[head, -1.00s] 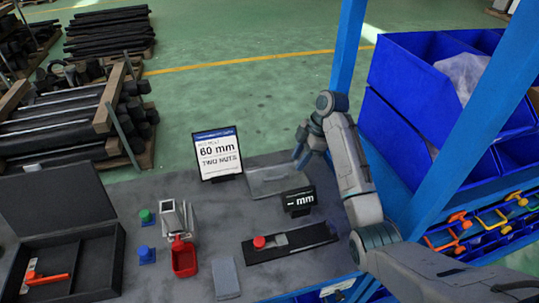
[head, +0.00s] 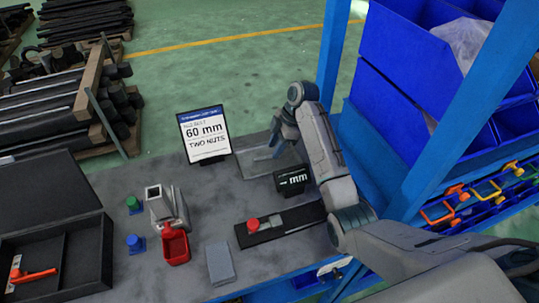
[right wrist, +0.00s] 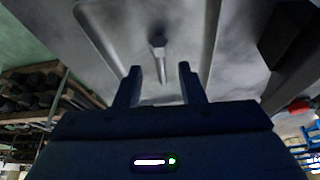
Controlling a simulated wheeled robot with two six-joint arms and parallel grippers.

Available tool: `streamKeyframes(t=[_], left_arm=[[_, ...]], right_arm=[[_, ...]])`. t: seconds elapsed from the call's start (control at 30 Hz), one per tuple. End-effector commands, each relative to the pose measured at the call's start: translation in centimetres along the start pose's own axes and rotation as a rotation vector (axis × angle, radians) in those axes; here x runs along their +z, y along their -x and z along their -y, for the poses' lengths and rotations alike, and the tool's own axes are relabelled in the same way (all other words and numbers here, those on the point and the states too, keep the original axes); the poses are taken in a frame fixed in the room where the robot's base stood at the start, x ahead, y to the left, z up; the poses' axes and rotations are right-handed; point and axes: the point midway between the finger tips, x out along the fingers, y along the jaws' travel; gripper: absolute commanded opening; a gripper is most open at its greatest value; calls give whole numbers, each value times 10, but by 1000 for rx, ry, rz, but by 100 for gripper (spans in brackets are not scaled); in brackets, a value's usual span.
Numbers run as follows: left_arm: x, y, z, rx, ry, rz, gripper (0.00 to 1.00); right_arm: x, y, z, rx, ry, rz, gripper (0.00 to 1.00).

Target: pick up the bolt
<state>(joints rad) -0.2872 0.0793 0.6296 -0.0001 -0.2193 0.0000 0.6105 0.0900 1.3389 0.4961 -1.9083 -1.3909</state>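The bolt (right wrist: 158,44) shows in the right wrist view, lying in a shallow grey tray (right wrist: 107,28) with its head away from me and its shank pointing toward the gripper. My right gripper (right wrist: 159,70) is open, its two fingers apart on either side of the line of the shank, with nothing held. I cannot tell the exact gap between fingers and bolt. In the head view my right gripper (head: 277,140) is over the tray (head: 250,167) at the back of the bench; the bolt cannot be made out there. My left gripper is not in view.
A sign reading 60 mm, two nuts (head: 205,135) stands left of the tray. A small display (head: 292,180) and a black gauge with a red knob (head: 280,226) are in front. A red scoop-like bin (head: 175,247), a metal block and an open black case (head: 85,260) are left.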

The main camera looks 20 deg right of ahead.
Motion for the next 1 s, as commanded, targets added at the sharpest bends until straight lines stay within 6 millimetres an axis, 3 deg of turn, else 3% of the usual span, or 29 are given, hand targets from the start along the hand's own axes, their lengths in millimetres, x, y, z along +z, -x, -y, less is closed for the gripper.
streamKeyframes(t=[0.03, 0.2, 0.43, 0.63, 1.0], left_arm=[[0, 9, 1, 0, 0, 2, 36], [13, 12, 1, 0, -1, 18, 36], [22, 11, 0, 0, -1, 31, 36], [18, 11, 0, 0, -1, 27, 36], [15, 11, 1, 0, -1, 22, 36]], right_arm=[[-3, -4, 1, -4, -1, -2, 36], [-1, -22, 0, -1, 0, 0, 36], [0, -24, 0, 1, 1, 0, 36], [0, -24, 0, 1, 0, 0, 0], [0, -24, 0, 0, 0, 0, 0]])
